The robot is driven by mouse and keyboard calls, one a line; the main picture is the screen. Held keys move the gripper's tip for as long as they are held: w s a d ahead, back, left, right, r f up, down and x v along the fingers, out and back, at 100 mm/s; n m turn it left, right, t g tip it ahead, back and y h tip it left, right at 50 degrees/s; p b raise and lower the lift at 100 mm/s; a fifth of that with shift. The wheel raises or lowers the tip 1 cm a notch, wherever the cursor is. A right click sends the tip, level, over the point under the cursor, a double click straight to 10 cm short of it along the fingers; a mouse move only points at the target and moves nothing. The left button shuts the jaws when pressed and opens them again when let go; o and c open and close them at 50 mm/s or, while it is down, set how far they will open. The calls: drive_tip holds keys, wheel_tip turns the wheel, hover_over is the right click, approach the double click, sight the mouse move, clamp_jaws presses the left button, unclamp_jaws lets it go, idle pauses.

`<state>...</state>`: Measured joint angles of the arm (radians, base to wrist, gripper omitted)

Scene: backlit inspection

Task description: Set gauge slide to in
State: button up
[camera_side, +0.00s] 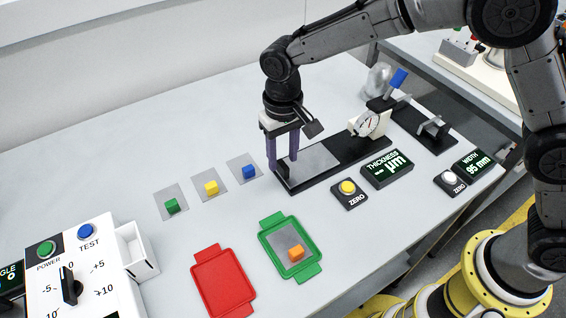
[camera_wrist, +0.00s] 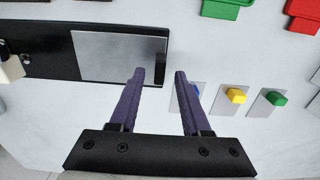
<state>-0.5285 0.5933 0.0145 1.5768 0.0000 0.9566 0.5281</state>
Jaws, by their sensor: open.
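My gripper (camera_side: 282,163) points down over that outer end and is open and empty. In the wrist view its purple fingertips (camera_wrist: 160,72) lie to either side of the handle's near part. I cannot tell how far the tips reach down beside it.
Blue (camera_side: 249,171), yellow (camera_side: 211,188) and green (camera_side: 172,205) cubes lie on grey pads left of the gauge. A green tray (camera_side: 268,223) holds an orange cube (camera_side: 296,253); a red tray (camera_side: 222,280) is empty. A yellow button box (camera_side: 348,190) and thickness display (camera_side: 387,168) stand in front.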

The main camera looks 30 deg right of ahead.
sight(283, 164)
drive_tip(key=shift+f, duration=1.55)
clamp_jaws()
drive_tip(key=shift+r, duration=0.1)
